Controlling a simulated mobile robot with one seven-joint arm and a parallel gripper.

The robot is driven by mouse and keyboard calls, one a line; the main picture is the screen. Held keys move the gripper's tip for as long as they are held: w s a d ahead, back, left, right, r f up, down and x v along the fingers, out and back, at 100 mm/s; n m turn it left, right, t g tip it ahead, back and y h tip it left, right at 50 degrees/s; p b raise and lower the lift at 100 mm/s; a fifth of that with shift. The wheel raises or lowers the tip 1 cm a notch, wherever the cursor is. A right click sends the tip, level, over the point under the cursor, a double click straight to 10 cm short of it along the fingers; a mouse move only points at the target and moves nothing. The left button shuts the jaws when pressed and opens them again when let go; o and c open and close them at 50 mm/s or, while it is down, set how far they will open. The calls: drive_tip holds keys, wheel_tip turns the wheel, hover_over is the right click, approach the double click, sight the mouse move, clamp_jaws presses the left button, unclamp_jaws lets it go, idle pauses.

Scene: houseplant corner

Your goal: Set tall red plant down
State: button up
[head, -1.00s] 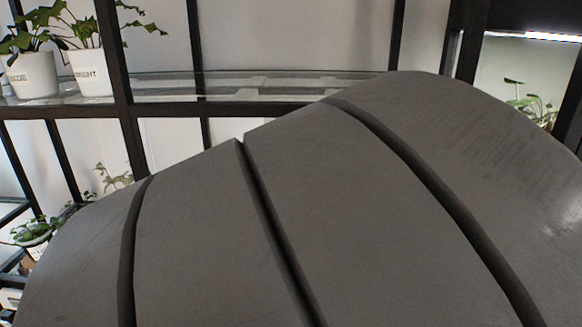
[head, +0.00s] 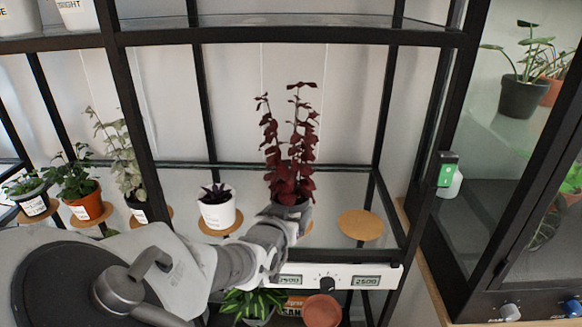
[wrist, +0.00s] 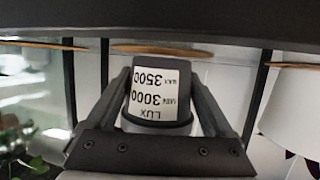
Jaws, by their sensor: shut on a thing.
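The tall red plant (head: 290,160) has dark red leaves on upright stems. It stands upright over the middle glass shelf in the head view. My gripper (head: 290,208) is shut on its grey pot, which also shows upside down in the wrist view (wrist: 150,125) between both fingers. The pot's white label reads LUX, MIN 3000, MAX 3500. A round cork mat (wrist: 160,49) appears at the pot's base in the wrist view. I cannot tell whether the pot touches it. My gripper and arm hide the pot's base in the head view.
A white pot with a dark plant (head: 217,212) stands left on its own mat. A bare cork mat (head: 361,225) lies right. A front rail (head: 340,277) carries a knob and displays reading 2500. Black frame posts and a glass cabinet (head: 510,190) bound the right.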

drive_tip(key=shift+f, duration=0.1)
drive_tip(key=shift+f, duration=0.1)
drive_tip(key=shift+f, duration=0.1)
drive_tip(key=o, duration=1.2)
drive_tip(key=shift+o, duration=0.2)
